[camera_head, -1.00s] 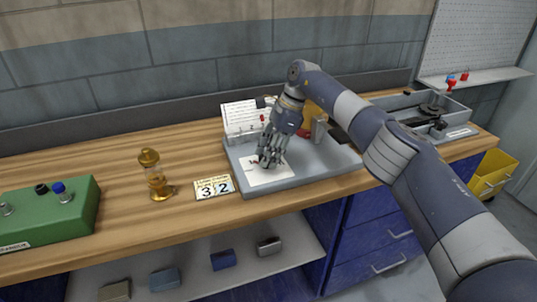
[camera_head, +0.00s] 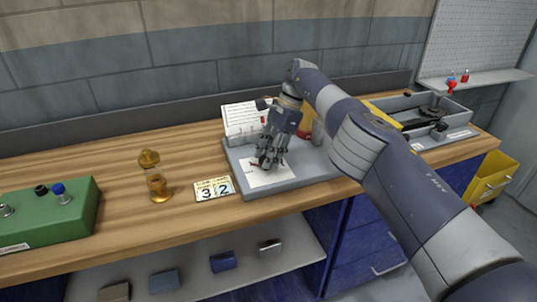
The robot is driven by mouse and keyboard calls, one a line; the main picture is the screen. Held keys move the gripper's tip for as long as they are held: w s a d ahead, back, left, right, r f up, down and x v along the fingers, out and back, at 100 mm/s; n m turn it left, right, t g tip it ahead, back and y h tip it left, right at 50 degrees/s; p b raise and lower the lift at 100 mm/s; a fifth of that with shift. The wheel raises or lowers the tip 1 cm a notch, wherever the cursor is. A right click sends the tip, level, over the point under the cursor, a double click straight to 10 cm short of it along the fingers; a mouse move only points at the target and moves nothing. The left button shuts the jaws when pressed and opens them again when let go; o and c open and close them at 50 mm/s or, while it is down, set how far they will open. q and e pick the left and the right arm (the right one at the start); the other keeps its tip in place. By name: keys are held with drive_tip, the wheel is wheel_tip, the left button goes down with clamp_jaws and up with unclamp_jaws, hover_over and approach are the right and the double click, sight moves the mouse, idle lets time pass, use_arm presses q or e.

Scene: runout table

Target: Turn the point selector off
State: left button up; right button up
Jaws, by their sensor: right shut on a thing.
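My right gripper (camera_head: 265,163) points down over the white card (camera_head: 268,178) on the grey base plate (camera_head: 312,168). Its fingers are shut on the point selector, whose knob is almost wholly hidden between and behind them. A little red marking shows beside the fingertips on the card. I cannot read which way the selector points. My left gripper is not in view.
A printed sheet (camera_head: 243,118) stands behind the plate. A brass lamp-like piece (camera_head: 155,178), a number card (camera_head: 214,188) and a green box with knobs (camera_head: 45,212) are to the left. A grey tray (camera_head: 455,122) with dark tools is at right.

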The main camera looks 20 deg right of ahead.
drive_tip(key=o, duration=1.1)
drive_tip(key=shift+c, duration=0.2)
drive_tip(key=shift+d+m, duration=0.1)
drive_tip(key=shift+m, duration=0.4)
drive_tip(key=shift+t, duration=0.3)
